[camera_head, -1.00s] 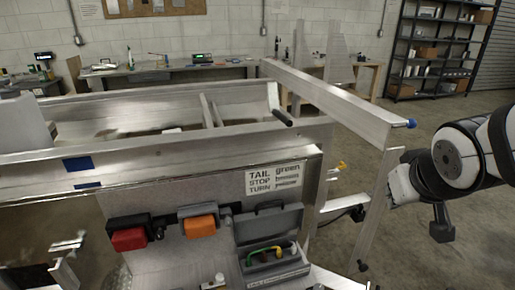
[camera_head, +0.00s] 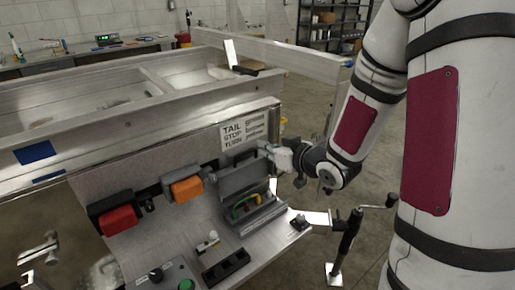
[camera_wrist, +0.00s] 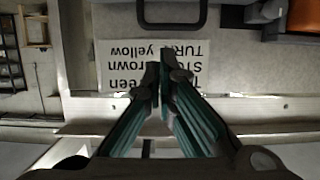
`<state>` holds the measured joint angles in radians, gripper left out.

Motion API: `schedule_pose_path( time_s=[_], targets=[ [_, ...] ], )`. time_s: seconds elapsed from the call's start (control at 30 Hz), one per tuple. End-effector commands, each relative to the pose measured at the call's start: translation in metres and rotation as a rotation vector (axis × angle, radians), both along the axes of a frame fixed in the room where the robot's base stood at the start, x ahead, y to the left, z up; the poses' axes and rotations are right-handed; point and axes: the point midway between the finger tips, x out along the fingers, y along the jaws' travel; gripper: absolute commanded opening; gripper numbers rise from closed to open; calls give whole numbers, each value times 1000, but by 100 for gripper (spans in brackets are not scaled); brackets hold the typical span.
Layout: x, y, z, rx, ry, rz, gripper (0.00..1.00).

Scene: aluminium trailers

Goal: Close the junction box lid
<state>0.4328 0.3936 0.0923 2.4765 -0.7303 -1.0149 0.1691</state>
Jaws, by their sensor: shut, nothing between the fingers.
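The grey junction box (camera_head: 262,215) sits on the sloping panel with green and yellow wires in it. Its lid (camera_head: 240,176) stands open, tilted up at the back of the box. My gripper (camera_head: 264,147) is at the upper right edge of the lid, close to the label; contact cannot be told. In the wrist view my gripper (camera_wrist: 162,72) is shut and empty, its tips over the upside-down wiring label (camera_wrist: 118,62). A dark loop handle (camera_wrist: 172,25), likely the lid's, lies just beyond the tips.
A red lamp block (camera_head: 119,219) and an orange one (camera_head: 187,188) are fixed left of the box. A black socket (camera_head: 226,265) and a green button (camera_head: 186,285) are below. The metal trailer frame (camera_head: 100,135) runs behind; a crank jack (camera_head: 345,245) stands right.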

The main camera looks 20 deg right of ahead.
Motion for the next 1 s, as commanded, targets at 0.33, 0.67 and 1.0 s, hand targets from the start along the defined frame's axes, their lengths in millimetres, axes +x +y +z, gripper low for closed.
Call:
schedule_pose_path(
  time_s=[0.33,0.67,1.0],
  targets=[
    [54,19,-20,-1,2,2,0],
    [74,24,-27,-2,2,0,0],
    [75,24,-27,-1,0,-1,0]
  ],
)
